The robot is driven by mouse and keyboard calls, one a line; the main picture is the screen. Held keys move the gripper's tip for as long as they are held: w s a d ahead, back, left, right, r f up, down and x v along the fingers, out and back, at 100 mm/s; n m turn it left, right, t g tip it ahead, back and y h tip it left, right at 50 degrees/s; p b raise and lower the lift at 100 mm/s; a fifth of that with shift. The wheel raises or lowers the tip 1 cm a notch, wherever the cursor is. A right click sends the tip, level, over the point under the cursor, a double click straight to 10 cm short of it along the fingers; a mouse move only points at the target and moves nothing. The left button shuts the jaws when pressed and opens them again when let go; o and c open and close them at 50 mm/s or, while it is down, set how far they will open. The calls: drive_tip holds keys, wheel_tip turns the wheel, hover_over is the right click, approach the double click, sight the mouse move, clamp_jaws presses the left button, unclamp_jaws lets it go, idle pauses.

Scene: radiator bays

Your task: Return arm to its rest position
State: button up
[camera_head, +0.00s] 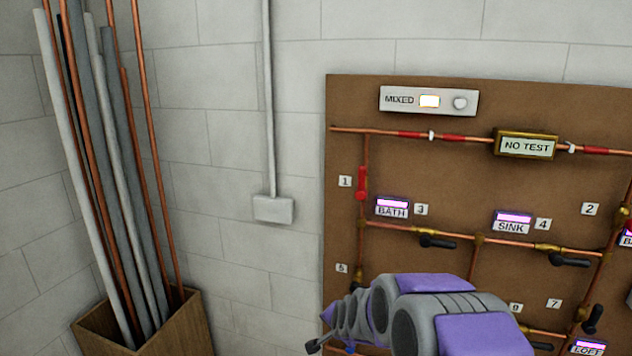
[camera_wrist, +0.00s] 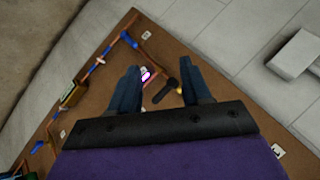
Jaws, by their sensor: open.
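My arm, purple and grey, reaches in from the bottom right of the head view, in front of the lower part of the brown pipe board (camera_head: 440,100). Its narrow end points left, near the board's lower left edge. In the wrist view my gripper (camera_wrist: 160,72) has its two dark fingers apart, with the board (camera_wrist: 105,115) beyond them. A black lever handle (camera_wrist: 165,92) shows in the gap between the fingers, and nothing is held. I cannot tell how far the fingers are from the board.
A wooden bin (camera_head: 172,325) of long pipes stands at left. A grey box (camera_head: 273,208) is on the white block wall.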

drive_tip(key=s+d+r+n+g, duration=0.2)
drive_tip(key=s+d+n+g, duration=0.1)
drive_tip(key=s, duration=1.2)
drive_tip(key=s+d+r+n+g+h, duration=0.1)
drive_tip(key=s+d+r+n+g, duration=0.1)
drive_tip(key=s, duration=1.3)
drive_tip(key=s+d+r+n+g, duration=0.3)
drive_tip(key=s+d+g, duration=0.1)
drive_tip(key=s, duration=1.2)
drive_tip(key=shift+n+g+h, duration=0.3)
drive_tip(key=shift+g+h, duration=0.1)
drive_tip(key=shift+g, duration=0.1)
drive_tip(key=shift+d, duration=0.15)
drive_tip(key=shift+c, duration=0.5)
